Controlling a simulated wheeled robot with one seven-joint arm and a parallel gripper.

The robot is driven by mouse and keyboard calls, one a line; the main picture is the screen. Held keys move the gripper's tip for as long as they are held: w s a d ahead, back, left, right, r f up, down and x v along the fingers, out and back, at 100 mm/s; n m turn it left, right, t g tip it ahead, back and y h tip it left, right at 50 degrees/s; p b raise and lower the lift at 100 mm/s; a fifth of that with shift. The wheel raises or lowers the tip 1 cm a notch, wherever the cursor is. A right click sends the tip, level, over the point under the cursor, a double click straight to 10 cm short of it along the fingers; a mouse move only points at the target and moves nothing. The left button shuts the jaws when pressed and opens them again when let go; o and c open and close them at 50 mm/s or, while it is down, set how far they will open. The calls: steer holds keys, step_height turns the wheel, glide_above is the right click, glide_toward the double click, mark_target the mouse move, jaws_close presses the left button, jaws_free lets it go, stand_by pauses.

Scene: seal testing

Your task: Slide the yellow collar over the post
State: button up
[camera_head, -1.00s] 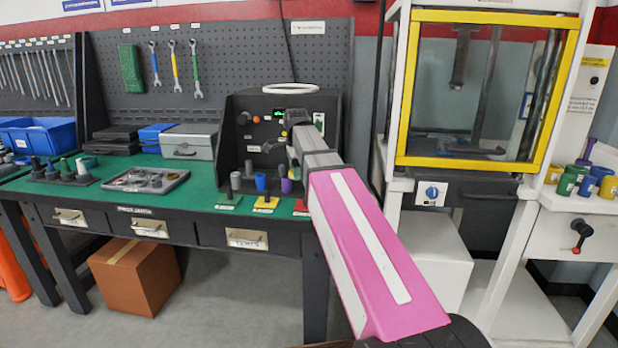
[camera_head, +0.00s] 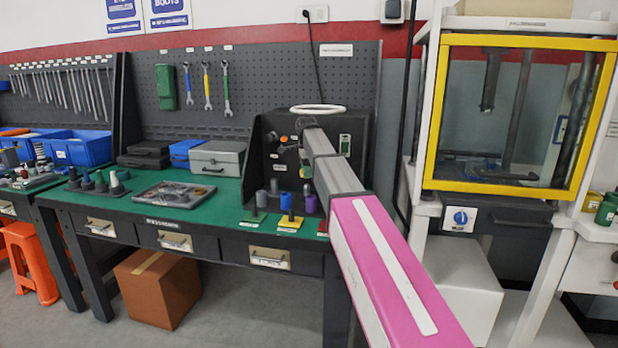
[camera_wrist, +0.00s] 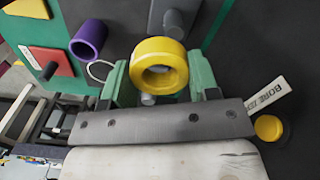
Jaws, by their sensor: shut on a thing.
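In the wrist view, the yellow collar (camera_wrist: 182,72) sits between the two green fingers of my gripper (camera_wrist: 160,82), which are shut on it. Its open end faces the camera and dark grey shows through the hole. A dark grey post (camera_wrist: 178,20) stands out from the dark panel just above the collar in the picture, apart from it. A smaller grey stub (camera_wrist: 148,99) shows below the collar, partly hidden.
A purple collar (camera_wrist: 88,38) stands close to the left finger, beside a red plate (camera_wrist: 50,48). In the head view, a blue collar (camera_head: 285,200) and a yellow plate (camera_head: 288,223) are on the green bench. A yellow-framed press (camera_head: 432,110) stands to the right.

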mark_target(307, 185)
steer(key=shift+w+f, duration=0.2)
steer(key=shift+w, duration=0.75)
steer(key=shift+f, duration=2)
steer(key=shift+f, duration=0.3)
steer(key=shift+f, duration=0.65)
steer(key=shift+f, duration=0.15)
steer(key=shift+f, duration=0.35)
steer(key=shift+f, duration=0.9)
steer(key=o, duration=1.3)
